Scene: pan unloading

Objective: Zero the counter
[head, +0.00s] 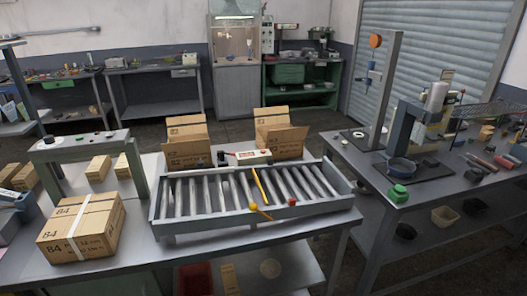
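A small light box with a red mark (250,154) sits behind the roller conveyor (160,212), between two open cartons. It may be the counter, but its face is too small to read. A thin yellow bar (259,186) slants over the rollers, with a yellow ball (253,205) near its lower end. A small red knob (292,201) is on the conveyor's front side. Neither of my grippers is in view.
A taped carton (82,228) stands at the table's front left, beside a grey gantry frame (80,146). Open cartons (187,142) (280,134) stand behind the conveyor. A right bench (345,165) holds a green button (398,192) and a press (408,130). Floor shows between the tables.

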